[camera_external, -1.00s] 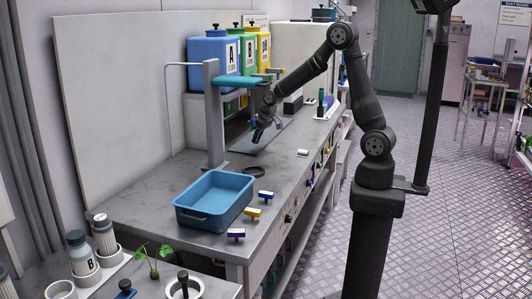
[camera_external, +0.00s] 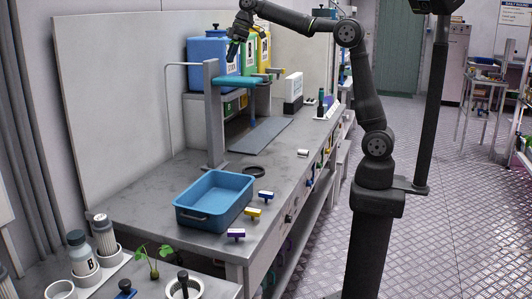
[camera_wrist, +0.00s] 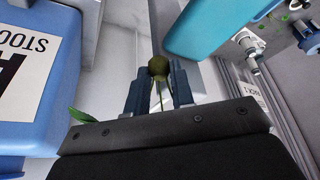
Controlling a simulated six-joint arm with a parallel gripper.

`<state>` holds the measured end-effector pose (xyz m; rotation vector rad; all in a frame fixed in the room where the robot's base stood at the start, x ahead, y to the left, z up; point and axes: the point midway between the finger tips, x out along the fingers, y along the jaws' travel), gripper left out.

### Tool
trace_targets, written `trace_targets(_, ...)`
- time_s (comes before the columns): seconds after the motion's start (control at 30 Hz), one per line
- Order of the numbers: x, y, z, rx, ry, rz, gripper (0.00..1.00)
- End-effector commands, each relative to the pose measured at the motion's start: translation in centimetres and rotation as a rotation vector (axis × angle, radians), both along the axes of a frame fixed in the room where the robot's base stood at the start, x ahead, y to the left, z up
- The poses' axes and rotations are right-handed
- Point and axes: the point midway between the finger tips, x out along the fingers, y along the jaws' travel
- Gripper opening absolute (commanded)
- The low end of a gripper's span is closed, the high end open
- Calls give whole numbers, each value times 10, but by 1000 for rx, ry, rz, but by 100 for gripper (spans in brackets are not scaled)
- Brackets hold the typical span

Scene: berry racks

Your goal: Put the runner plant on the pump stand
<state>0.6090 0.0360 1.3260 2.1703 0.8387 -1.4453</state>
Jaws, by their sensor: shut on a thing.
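My gripper (camera_external: 232,50) is raised in front of the blue tank and above the teal-armed stand. In the wrist view my gripper (camera_wrist: 158,88) is shut on a plant with a round olive-brown ball (camera_wrist: 158,66) and thin pale stems. A green leaf of it (camera_wrist: 90,117) shows to the left. I take this for the runner plant; it is too small to make out in the external view. The grey post stand with a teal arm (camera_external: 236,81) stands on the bench; its teal part (camera_wrist: 215,25) shows in the wrist view. I cannot tell which thing is the pump stand.
The blue tank (camera_external: 206,50) is close to my gripper, and its label shows in the wrist view. A blue bin (camera_external: 214,201) is nearer on the bench. Another leafy plant (camera_external: 153,262) stands front left. A dark mat (camera_external: 261,134) lies clear behind the post.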

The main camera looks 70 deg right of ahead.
Motion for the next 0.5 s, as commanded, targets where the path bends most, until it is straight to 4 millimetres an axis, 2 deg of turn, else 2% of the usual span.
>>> trace_targets(0.03, 0, 8, 14, -1, -5, 35, 1)
trace_targets(0.1, -2, 17, 30, -1, -2, 78, 1)
trace_targets(0.27, -4, 43, 56, -1, -2, 166, 1)
trace_targets(0.3, -3, 55, 59, -1, -1, 186, 1)
trace_targets(0.37, 3, 76, 57, 0, 3, 203, 1)
trace_targets(0.5, 22, 121, 34, -1, 6, 185, 1)
